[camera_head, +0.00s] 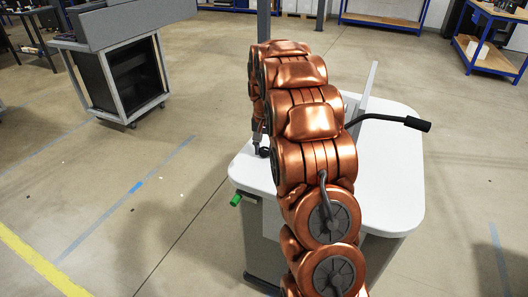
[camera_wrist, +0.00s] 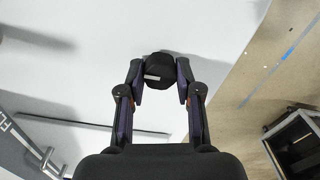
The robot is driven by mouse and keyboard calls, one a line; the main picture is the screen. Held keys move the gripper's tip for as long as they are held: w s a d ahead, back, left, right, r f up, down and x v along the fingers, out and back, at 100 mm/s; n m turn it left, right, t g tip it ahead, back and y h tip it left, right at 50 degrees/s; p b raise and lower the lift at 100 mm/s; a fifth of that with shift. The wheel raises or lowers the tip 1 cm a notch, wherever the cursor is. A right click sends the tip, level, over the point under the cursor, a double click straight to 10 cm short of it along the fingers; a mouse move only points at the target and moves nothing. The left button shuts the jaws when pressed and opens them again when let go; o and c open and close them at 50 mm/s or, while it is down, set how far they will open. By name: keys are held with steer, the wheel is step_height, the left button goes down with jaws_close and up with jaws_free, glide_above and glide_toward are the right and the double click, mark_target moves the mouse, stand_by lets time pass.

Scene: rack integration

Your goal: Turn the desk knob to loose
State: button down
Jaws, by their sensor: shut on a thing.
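The desk knob (camera_wrist: 159,66) is a small black round knob with a short white mark on its face. It stands on the white desk top (camera_wrist: 80,75) in the wrist view. My gripper (camera_wrist: 160,78) is shut on it, with one dark finger on each side. In the head view the white desk (camera_head: 388,175) stands in the middle right. My copper-coloured arm reaches over it and hides the knob and most of my gripper there.
A black handle (camera_head: 405,122) sticks out over the desk's right side, and a green knob (camera_head: 236,200) sits at its left edge. A thin upright panel (camera_head: 368,88) stands on the desk. A grey cart (camera_head: 125,80) stands back left. Floor around the desk is clear.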

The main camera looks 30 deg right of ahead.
mark_target(265, 149)
steer(key=n+b, duration=0.1)
steer(key=n, duration=0.4)
steer(key=shift+f+n, duration=0.1)
steer(key=shift+n, duration=0.2)
steer(key=shift+s+n+b, duration=0.1)
steer(key=shift+n+b, duration=0.3)
steer(key=shift+n, duration=1.8)
steer(key=c, duration=0.8)
jaws_free()
step_height(265, 149, up, 12)
steer(key=shift+r, duration=0.1)
